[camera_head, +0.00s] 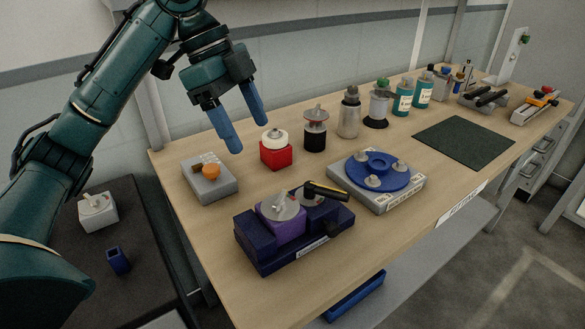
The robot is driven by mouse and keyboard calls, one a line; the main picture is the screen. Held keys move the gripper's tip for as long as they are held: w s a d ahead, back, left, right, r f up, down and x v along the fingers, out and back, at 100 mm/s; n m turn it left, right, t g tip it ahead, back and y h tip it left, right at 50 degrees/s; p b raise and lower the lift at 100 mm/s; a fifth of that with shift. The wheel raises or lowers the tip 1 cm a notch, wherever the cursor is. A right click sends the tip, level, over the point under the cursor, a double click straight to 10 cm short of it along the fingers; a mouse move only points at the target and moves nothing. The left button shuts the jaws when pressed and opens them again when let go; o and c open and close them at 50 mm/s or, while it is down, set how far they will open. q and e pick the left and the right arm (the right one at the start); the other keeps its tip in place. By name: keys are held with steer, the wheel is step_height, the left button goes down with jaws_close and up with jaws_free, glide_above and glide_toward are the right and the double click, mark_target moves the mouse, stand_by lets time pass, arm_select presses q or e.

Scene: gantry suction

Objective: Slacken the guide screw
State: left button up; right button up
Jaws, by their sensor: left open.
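My left gripper (248,133) hangs over the back left of the bench, its two blue fingers apart with nothing between them. It is above and left of a red block with a white ring (275,153). I cannot tell for sure which part is the guide screw. A dark blue fixture (280,250) at the front holds a purple block with a silver winged knob (281,206) and a black-handled lever (326,190). A blue disc (374,169) with several silver knobs sits on a grey base. A grey box (209,182) carries an orange knob. My right gripper is out of view.
A black canister (314,135), metal bottle (349,115) and teal bottles (402,98) line the back. A dark mat (464,142) lies clear to the right. A dark lower surface (110,240) at left holds a small white block (97,210) and blue cup (117,261).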

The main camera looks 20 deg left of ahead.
mark_target(279, 196)
arm_select(q)
steer(key=b+x, duration=0.1)
steer(key=x, duration=0.5)
steer(key=b+x, duration=0.1)
steer(key=x, duration=0.6)
steer(key=shift+s, duration=0.15)
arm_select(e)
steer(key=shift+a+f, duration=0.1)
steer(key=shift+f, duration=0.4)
arm_select(q)
steer(key=shift+c, duration=0.6)
